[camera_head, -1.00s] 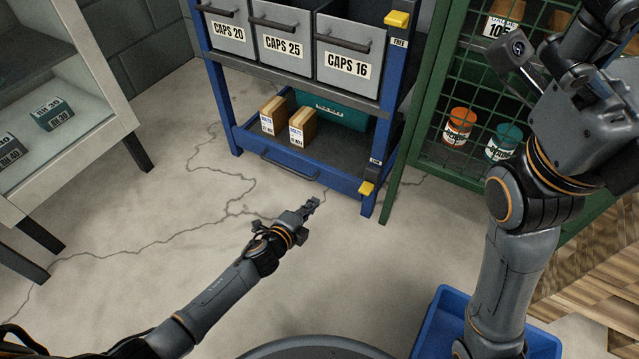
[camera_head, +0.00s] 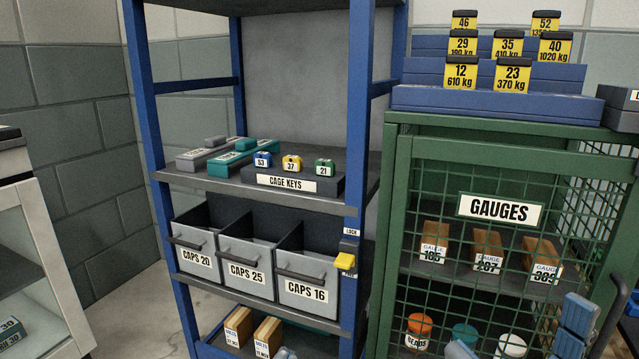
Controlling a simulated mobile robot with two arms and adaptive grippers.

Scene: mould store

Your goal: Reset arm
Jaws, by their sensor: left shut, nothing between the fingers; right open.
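No loose task object stands out. The tip of my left gripper (camera_head: 285,352) just shows at the bottom edge, in front of the low shelf of the blue rack. It is shut with nothing seen in it; its arm is out of frame. My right gripper (camera_head: 516,335) is at the lower right, in front of the green cage's mesh. Its blue-grey fingers are spread apart, and nothing is held. The rest of the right arm is hidden below the frame.
The blue rack (camera_head: 363,150) holds cage keys (camera_head: 291,163), grey CAPS bins (camera_head: 305,292) and a yellow handle (camera_head: 344,261) on its post. The green GAUGES cage (camera_head: 393,200) stands right, with blue steps of weights (camera_head: 430,98) on top. A pale cabinet (camera_head: 40,240) stands left.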

